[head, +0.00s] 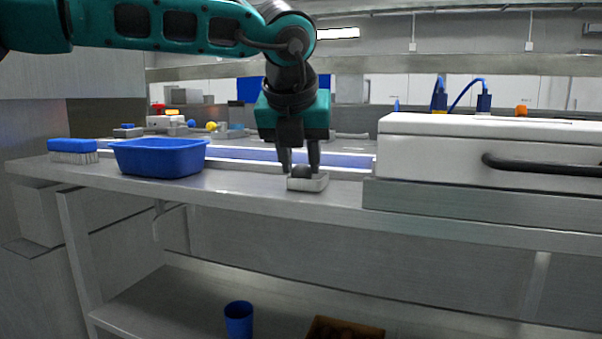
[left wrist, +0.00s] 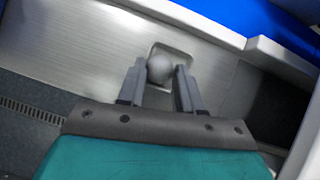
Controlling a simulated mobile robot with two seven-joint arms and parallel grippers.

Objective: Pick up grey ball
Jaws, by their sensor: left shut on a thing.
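The grey ball (head: 302,172) sits in a small light square dish (head: 308,184) on the metal bench near its front edge. My left gripper (head: 301,164) reaches down from above and has its fingers on either side of the ball. In the left wrist view the ball (left wrist: 160,69) shows between the two fingertips of the left gripper (left wrist: 160,78), with the dish (left wrist: 184,57) around it. The left gripper is shut on the ball. The ball appears still within the dish. My right gripper is not in view.
A blue bin (head: 160,158) and a blue-backed brush (head: 73,150) stand on the bench to the left. A large white box with a dark handle (head: 440,150) is close on the right. A blue cup (head: 238,319) stands on the lower shelf. The bench between bin and dish is clear.

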